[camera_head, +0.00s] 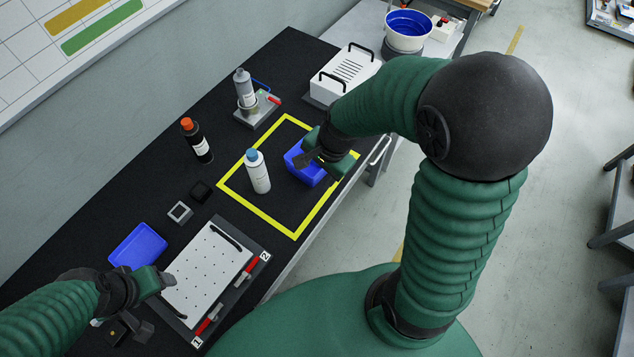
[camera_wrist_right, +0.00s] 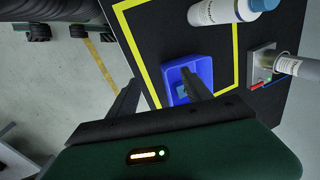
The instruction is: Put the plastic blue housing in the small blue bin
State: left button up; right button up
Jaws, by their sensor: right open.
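A small blue bin (camera_head: 298,160) stands inside the yellow outline, beside the white bottle. My right gripper (camera_head: 312,158) is over the bin and hides part of it. In the right wrist view the bin (camera_wrist_right: 203,68) lies beyond the open, empty fingers of this gripper (camera_wrist_right: 162,90). A small blue-grey patch (camera_wrist_right: 182,90) shows inside the bin; I cannot tell whether it is the plastic blue housing. A blue tray (camera_head: 137,246) lies at the left of the table. My left gripper (camera_head: 165,283) is beside the white perforated plate; its jaws are unclear.
A white bottle with a blue cap (camera_head: 257,172) stands inside the yellow outline (camera_head: 262,217). A dark bottle with an orange cap (camera_head: 197,141), a bottle on a metal fixture (camera_head: 245,90) and a white slotted box (camera_head: 345,75) stand farther back. The perforated plate (camera_head: 208,272) is at front left.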

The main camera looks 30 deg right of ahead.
jog(key=s+a+n, duration=0.4)
jog(key=s+n, duration=0.1)
jog(key=n, duration=0.9)
jog(key=shift+s+a+r+n+h, duration=0.15)
jog(key=shift+s+a+n+h, duration=0.15)
jog(key=shift+a+h, duration=0.1)
